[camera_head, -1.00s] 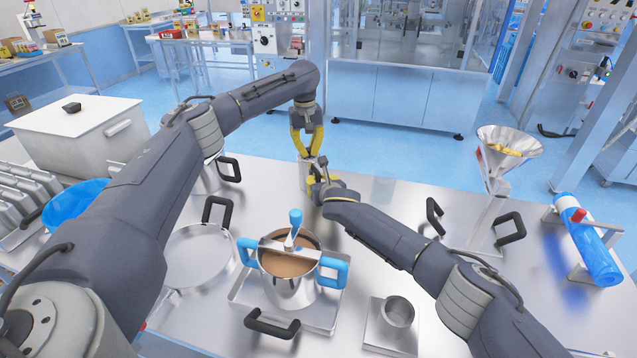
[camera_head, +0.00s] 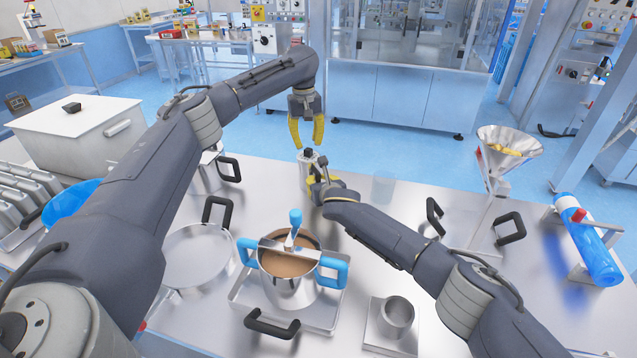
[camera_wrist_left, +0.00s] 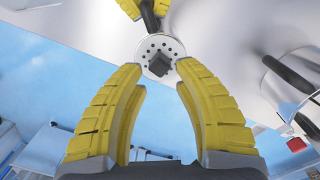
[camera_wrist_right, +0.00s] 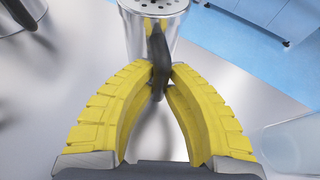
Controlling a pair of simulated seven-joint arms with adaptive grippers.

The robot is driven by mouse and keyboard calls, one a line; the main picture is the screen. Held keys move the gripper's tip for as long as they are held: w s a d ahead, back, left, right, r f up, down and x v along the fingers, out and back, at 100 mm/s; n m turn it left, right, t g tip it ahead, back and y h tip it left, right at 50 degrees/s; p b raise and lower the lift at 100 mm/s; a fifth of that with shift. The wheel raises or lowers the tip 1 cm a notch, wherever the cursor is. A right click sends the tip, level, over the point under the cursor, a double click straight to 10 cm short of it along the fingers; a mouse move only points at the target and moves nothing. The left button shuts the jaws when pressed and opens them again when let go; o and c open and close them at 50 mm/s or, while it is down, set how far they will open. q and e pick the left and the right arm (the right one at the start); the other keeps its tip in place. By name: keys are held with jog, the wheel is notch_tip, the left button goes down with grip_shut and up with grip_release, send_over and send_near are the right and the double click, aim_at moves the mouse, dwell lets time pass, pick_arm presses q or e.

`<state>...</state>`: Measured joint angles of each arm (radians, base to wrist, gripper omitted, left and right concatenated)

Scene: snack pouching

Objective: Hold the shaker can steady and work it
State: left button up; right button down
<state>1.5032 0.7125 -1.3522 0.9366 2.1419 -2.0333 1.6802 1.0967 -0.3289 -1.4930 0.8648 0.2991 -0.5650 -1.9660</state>
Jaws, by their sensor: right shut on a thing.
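The metal shaker can (camera_head: 306,166) stands at the table's far edge, partly hidden by my right gripper. In the left wrist view its round lid (camera_wrist_left: 150,46) shows several holes and a dark square knob (camera_wrist_left: 159,65). My left gripper (camera_head: 308,146) is open and empty above the lid, fingers spread and pointing down at it. My right gripper (camera_wrist_right: 164,78) is shut on the can's dark handle (camera_wrist_right: 158,50). The can's metal body (camera_wrist_right: 150,30) shows just beyond the fingertips in the right wrist view.
A pot of brown contents with blue handles (camera_head: 290,265) stands on a tray nearer me. A shallow pan (camera_head: 195,255) is left of it, a metal cup (camera_head: 397,315) right. A funnel on a stand (camera_head: 508,145) and a blue roll (camera_head: 588,240) are at right.

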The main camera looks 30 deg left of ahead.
pick_arm(q)
notch_tip(320, 180, up, 8)
jog(key=shift+a, duration=0.2)
jog(key=shift+s+r, duration=0.1)
pick_arm(e)
jog(key=c, duration=1.3)
grip_release()
jog(key=shift+c, duration=0.2)
jog(key=shift+d, duration=0.15)
